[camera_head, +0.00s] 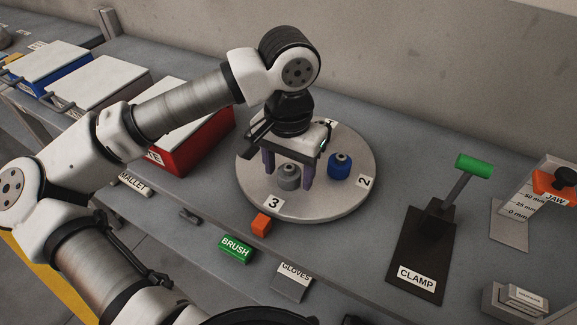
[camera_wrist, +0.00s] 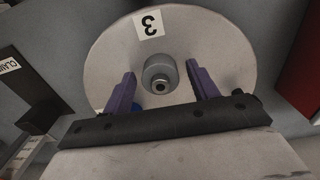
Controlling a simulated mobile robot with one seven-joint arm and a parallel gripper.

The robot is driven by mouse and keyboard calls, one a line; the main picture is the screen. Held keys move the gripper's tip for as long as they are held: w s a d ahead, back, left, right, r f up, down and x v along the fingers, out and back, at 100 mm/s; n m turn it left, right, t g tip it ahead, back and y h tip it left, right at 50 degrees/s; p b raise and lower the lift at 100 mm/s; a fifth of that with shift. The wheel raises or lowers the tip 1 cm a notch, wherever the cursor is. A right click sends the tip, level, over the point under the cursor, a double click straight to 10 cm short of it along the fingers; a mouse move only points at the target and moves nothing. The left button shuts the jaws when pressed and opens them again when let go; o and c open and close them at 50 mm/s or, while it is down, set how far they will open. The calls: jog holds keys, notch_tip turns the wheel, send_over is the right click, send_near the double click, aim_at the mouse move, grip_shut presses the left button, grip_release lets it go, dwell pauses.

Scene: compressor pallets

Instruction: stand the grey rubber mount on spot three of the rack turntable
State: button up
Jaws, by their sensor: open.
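The grey rubber mount (camera_head: 288,177) stands upright on the round turntable (camera_head: 330,205), near the label for spot three (camera_head: 274,203). In the wrist view the grey mount (camera_wrist: 159,76) sits between the purple fingers, with a gap on both sides. My gripper (camera_head: 288,180) is open above the turntable, its fingers reaching down around the mount. A blue mount (camera_head: 339,166) stands on the turntable near the label for spot two (camera_head: 364,182). The label for spot one is partly hidden behind my gripper.
An orange block (camera_head: 261,224), a green brush block (camera_head: 236,249) and a gloves block (camera_head: 292,281) lie in front of the turntable. A clamp (camera_head: 422,250) with a green handle and a jaw stand (camera_head: 553,187) are at the right. Lidded boxes, one red (camera_head: 196,140), stand at the left.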

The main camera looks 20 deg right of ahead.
aim_at(289, 168)
jog(key=shift+r+p, duration=0.4)
notch_tip(289, 168, up, 12)
jog(key=shift+f+b, duration=0.15)
jog(key=shift+b, duration=0.2)
